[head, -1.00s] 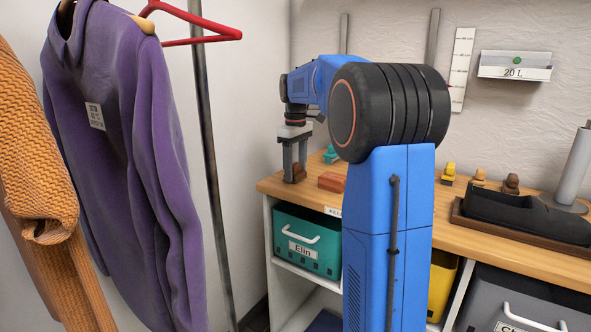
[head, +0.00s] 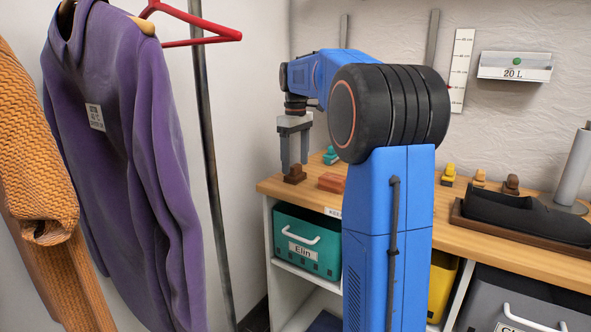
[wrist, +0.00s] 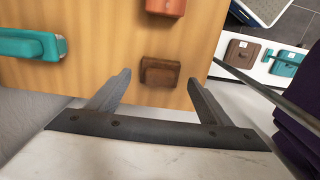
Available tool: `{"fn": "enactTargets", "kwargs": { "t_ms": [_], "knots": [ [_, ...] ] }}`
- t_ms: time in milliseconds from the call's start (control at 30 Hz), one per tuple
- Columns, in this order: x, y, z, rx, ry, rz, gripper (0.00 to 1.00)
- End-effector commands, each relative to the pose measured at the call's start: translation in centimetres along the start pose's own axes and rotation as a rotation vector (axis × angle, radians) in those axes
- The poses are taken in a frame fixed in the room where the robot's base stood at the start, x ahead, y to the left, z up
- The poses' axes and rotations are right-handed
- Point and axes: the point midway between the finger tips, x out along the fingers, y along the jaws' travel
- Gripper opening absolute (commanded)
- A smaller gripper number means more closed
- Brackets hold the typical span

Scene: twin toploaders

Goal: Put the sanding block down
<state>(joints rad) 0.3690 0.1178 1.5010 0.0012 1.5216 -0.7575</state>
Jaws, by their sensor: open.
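A dark brown block with a raised grip, which I take as the sanding block (head: 295,175), rests on the wooden worktop (head: 270,186) near its left end. It also shows in the wrist view (wrist: 160,72), lying flat between and beyond the fingertips. My gripper (head: 294,162) points straight down above the block, with its fingers spread and nothing held. In the wrist view my gripper (wrist: 158,79) has a clear gap between its two fingers.
A red-brown block (head: 332,182) and a teal object (head: 330,156) lie near the brown block. A teal bin (head: 307,241) labelled Elin sits on the shelf below. A purple sweater (head: 120,150) hangs at the left. Several small blocks and a black tool stand further right.

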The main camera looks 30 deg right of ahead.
Motion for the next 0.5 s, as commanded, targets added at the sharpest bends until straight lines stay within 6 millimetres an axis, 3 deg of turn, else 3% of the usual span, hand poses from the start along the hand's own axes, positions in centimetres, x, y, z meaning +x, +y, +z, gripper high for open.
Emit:
{"fn": "enactTargets", "kwargs": {
  "t_ms": [200, 500],
  "knots": [
    [-4.4, 0.1, -0.1, 0.0, 0.002, 0.002, 0.73],
    [-8.1, 0.0, 0.0, 0.0, 0.001, 0.001, 0.73]
  ]
}}
